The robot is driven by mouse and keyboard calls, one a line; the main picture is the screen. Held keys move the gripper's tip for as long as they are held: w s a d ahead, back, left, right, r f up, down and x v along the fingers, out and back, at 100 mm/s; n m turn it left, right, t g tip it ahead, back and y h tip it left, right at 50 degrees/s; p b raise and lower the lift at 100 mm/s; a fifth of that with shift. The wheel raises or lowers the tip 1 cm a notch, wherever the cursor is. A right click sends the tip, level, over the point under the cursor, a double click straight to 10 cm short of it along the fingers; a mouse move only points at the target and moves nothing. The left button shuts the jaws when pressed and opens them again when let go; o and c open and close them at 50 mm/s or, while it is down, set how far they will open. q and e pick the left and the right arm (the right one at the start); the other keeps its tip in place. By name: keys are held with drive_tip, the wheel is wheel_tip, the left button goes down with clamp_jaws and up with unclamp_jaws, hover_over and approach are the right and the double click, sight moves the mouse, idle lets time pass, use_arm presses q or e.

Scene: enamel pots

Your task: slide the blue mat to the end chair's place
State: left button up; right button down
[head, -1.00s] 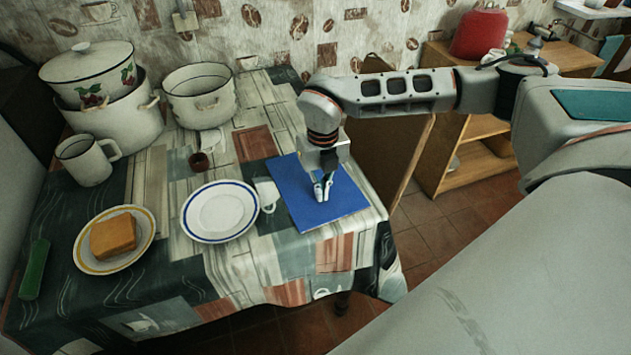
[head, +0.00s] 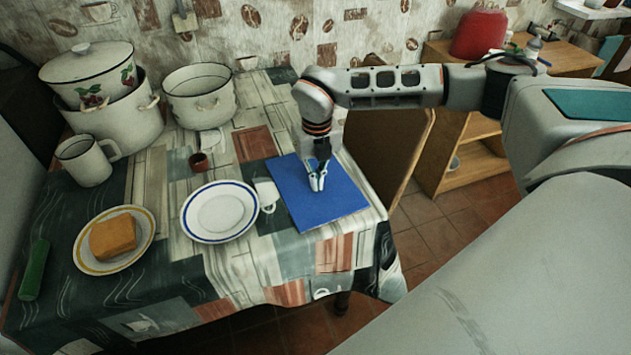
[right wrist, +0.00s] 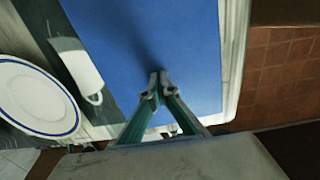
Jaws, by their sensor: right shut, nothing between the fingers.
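The blue mat (head: 335,205) lies flat at the right end of the table, close to its right edge. It also fills the middle of the right wrist view (right wrist: 190,50). My right gripper (head: 317,184) points down over the mat, with its fingers shut and empty. In the right wrist view the shut fingertips (right wrist: 157,80) are over the mat; I cannot tell whether they touch it. A brown wooden panel (head: 385,160) stands beyond the table's right end, partly behind my arm; I cannot tell whether it is the end chair. My left gripper is not in view.
Cloth in front of the mat is clear.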

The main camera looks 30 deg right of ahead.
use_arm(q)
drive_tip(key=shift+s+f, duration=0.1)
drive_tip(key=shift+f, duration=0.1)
use_arm(e)
drive_tip(key=shift+w+d, duration=0.3)
drive_tip(key=shift+w, duration=0.7)
drive_tip(key=shift+w+d, duration=0.3)
drive_tip(key=shift+w, duration=0.75)
drive_tip(key=shift+w+d, duration=0.3)
drive_tip(key=shift+w, duration=0.7)
